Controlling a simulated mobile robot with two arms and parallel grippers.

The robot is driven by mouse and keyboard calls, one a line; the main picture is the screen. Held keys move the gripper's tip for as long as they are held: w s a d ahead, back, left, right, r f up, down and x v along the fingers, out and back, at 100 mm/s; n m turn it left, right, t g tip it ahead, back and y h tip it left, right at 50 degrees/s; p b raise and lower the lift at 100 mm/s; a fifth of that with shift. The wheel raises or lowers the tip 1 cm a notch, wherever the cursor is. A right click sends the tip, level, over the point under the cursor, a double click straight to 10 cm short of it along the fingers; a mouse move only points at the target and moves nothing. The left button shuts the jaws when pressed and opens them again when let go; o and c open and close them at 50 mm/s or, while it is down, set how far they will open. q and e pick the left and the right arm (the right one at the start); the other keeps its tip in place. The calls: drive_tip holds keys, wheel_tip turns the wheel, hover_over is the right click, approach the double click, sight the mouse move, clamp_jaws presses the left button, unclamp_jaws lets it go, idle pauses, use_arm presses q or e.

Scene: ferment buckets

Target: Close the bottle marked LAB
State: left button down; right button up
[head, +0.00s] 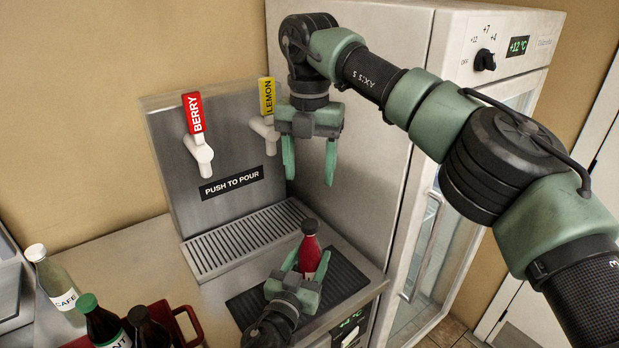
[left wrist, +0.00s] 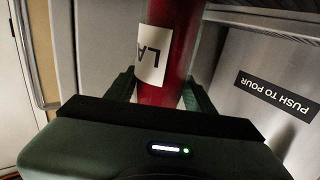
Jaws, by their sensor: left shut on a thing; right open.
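The bottle marked LAB (head: 310,254) is filled with red and stands upright on the dark mat; a dark top shows at its mouth, too small to tell how it is seated. In the left wrist view the bottle (left wrist: 168,60) carries a white label with "LA" readable, the rest turned away. My left gripper (head: 305,268) is shut around the bottle's body. My right gripper (head: 309,176) is open and empty, pointing down above the bottle, in front of the dispenser.
The dispenser (head: 230,165) has a red BERRY handle (head: 193,115) and a yellow LEMON handle (head: 267,97). A fridge (head: 380,150) stands at right. A CAFE bottle (head: 58,285), a green-capped bottle (head: 100,322) and a dark bottle (head: 146,328) by a red tray (head: 187,318) are lower left.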

sight(306, 269)
use_arm(q)
drive_tip(key=shift+c, duration=2.3)
unclamp_jaws()
drive_tip(key=b+v, duration=0.1)
drive_tip(key=v, duration=0.6)
drive_tip(key=shift+f, duration=0.1)
drive_tip(key=shift+s+a, duration=0.15)
drive_tip(key=shift+s, duration=0.25)
